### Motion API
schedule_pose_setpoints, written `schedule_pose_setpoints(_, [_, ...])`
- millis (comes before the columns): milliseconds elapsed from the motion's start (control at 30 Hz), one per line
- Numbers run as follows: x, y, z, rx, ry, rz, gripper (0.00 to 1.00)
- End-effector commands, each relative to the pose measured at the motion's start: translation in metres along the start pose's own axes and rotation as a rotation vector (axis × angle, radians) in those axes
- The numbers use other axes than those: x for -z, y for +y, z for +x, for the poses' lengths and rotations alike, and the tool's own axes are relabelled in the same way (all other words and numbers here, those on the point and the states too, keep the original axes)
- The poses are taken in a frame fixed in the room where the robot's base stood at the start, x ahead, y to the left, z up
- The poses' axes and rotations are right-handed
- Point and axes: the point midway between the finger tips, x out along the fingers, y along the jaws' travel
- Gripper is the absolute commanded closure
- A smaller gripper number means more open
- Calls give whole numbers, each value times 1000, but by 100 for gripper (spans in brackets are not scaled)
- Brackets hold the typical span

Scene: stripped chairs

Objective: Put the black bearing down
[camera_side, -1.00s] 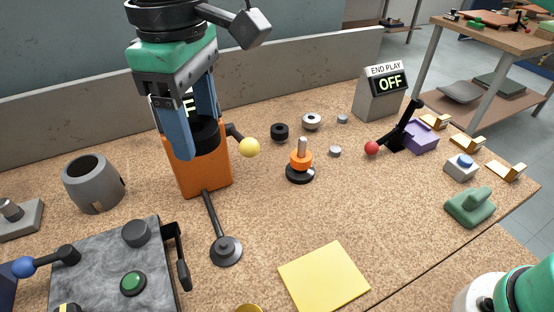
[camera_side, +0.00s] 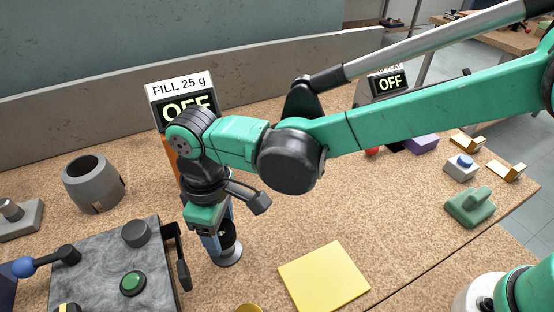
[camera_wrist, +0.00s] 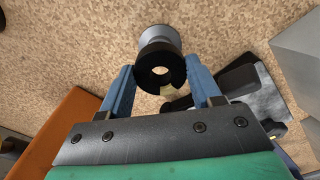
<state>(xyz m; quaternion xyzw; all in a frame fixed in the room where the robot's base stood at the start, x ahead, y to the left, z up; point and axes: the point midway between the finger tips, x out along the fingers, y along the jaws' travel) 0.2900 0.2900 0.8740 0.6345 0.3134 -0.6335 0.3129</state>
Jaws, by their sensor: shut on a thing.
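The black bearing (camera_wrist: 175,66), a dark ring with a hole, is held between the blue fingers of my gripper (camera_wrist: 161,90). In the side view the bearing (camera_side: 230,236) shows beside a blue finger, low over the bench. A grey round piece (camera_side: 229,257) stands under it. In the wrist view this grey piece (camera_wrist: 160,36) shows just beyond the ring. I cannot tell whether the two touch. My gripper (camera_side: 220,244) points down in the side view, and my arm partly hides it.
A grey slab (camera_side: 95,262) with a green button and a dark lever stands close left. The orange filling station (camera_side: 170,155), display "OFF", is behind my wrist. A yellow sheet (camera_side: 323,277) lies to the right. A grey hollow cylinder (camera_side: 94,185) stands further left.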

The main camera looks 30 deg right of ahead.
Motion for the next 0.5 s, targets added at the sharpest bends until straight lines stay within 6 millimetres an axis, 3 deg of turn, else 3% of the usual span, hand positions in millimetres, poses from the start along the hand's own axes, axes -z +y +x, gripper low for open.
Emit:
schedule_pose_setpoints(133, [0,0,20,0,0,0,100])
schedule_pose_setpoints(500, [0,0,24,0,0,0,100])
